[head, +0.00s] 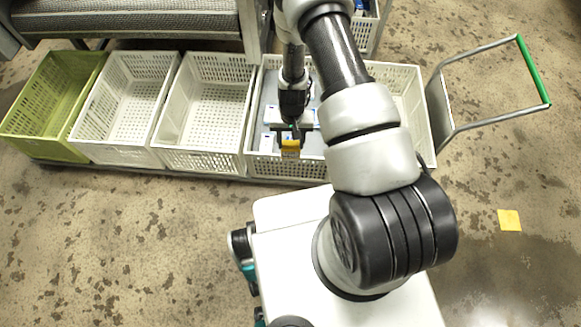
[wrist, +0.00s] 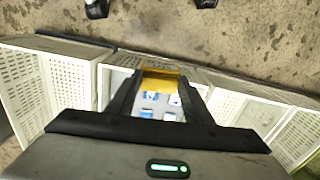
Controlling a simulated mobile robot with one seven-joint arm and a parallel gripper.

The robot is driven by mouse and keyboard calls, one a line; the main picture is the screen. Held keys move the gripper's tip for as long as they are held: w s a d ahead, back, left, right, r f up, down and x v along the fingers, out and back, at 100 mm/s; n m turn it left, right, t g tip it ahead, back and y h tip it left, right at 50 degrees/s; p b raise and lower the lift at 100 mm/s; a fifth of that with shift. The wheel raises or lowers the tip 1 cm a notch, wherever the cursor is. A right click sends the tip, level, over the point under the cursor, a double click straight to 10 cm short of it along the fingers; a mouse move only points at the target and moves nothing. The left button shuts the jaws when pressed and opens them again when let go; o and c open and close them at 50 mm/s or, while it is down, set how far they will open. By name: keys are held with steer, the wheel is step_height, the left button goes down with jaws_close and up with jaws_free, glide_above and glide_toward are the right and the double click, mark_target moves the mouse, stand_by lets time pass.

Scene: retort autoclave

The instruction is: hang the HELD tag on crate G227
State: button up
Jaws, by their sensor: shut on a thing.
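My gripper (head: 289,132) is shut on a yellow tag (head: 290,148), which I take to be the HELD tag. In the wrist view the tag (wrist: 160,80) spans the space between the two dark fingertips; I cannot read its writing. In the head view the tag shows in front of the near wall of a white slatted crate (head: 262,166) holding white and blue packs. I cannot tell whether the tag touches the rim. No crate number is readable, so I cannot tell which crate is G227.
Two empty white crates (head: 162,150) (head: 78,140) and a green crate (head: 12,128) stand in a row to the left. A cart handle with a green grip (head: 533,70) is at the right. A yellow square (head: 509,220) lies on open floor. My arm hides part of the row.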

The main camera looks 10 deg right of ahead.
step_height(320, 180, down, 12)
steer(key=m+b, duration=0.1)
steer(key=b, duration=0.3)
steer(key=shift+w+d+f+b, duration=0.45)
steer(key=shift+w+f+b, duration=0.45)
steer(key=shift+w, duration=0.35)
steer(key=shift+w+d+f+b, duration=0.4)
steer(key=shift+w+f+b, duration=0.3)
steer(key=shift+w+b, duration=0.45)
steer(key=shift+w+d+f+b, duration=0.45)
steer(key=shift+w+f+b, duration=0.45)
steer(key=shift+w, duration=0.4)
steer(key=shift+f+b, duration=0.25)
steer(key=shift+b, duration=0.25)
steer(key=shift+s+b, duration=0.1)
steer(key=shift+b, duration=0.35)
steer(key=shift+f+b, duration=0.3)
steer(key=shift+f, duration=1.3)
steer(key=o, duration=1.1)
